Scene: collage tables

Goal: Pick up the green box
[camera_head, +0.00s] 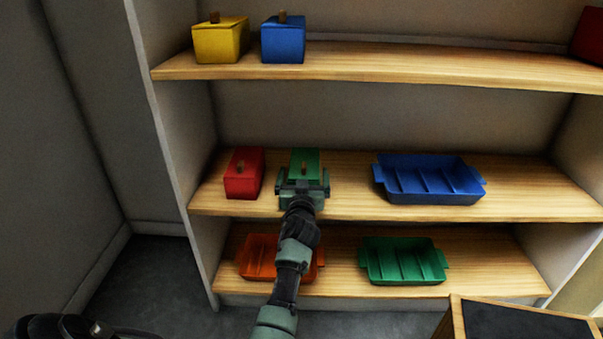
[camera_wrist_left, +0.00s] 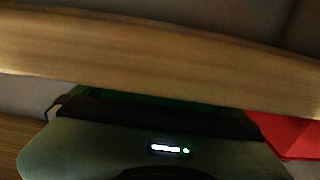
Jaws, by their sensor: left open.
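In the left wrist view, a dark green strip of the box (camera_wrist_left: 125,99) shows behind the gripper body, and the red box (camera_wrist_left: 295,133) shows at the right edge.
A blue tray (camera_head: 428,196) stands right on the same middle shelf (camera_head: 345,205). An orange tray (camera_head: 257,266) and a green tray (camera_head: 402,272) are below. Yellow (camera_head: 220,43) and blue (camera_head: 283,42) boxes stand on the upper shelf (camera_head: 400,67). A dark-topped wooden piece (camera_head: 455,318) is lower right.

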